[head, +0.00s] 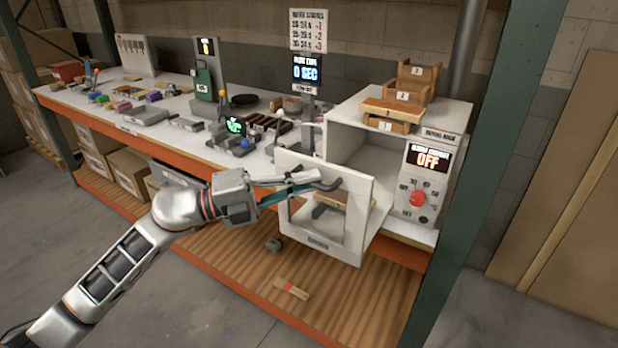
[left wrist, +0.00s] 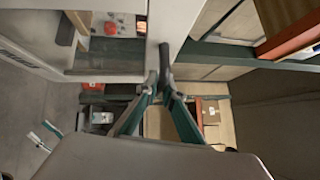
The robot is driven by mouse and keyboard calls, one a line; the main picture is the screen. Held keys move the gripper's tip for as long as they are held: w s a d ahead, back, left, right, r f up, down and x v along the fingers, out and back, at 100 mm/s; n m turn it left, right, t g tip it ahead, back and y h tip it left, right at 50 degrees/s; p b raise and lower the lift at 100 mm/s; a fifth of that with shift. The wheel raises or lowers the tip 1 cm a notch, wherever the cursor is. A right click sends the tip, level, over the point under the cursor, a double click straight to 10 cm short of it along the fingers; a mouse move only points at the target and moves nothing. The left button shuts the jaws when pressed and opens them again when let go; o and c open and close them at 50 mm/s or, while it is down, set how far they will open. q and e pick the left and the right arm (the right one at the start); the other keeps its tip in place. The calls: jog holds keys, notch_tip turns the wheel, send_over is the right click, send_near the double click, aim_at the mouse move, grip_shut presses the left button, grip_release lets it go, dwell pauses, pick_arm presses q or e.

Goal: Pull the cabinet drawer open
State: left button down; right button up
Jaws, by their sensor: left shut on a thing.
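The white cabinet (head: 352,134) stands at the right end of the workbench. Its front panel (head: 350,242), a white frame with a window, stands out from the cabinet body, so the drawer is at least partly open. A brown block (head: 345,196) shows behind the panel. My left gripper (head: 318,188) is shut on the dark handle (head: 331,184) near the panel's top edge. In the left wrist view the left fingertips (left wrist: 160,88) meet at the dark handle (left wrist: 165,62). My right gripper (left wrist: 45,136) appears small and open at the lower left there; the head view does not show it.
Numbered wooden trays (head: 402,96) sit on the cabinet. A control panel (head: 424,180) with a red knob and a display reading OFF is to its right. Several tools and coloured blocks crowd the bench. A green rack post (head: 490,130) stands right of the cabinet. The floor in front is clear.

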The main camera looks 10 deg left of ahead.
pick_arm(q)
jog(key=c, duration=2.2)
grip_release()
jog(key=shift+o, duration=0.2)
jog(key=v, duration=1.2)
jog(key=shift+f, duration=0.1)
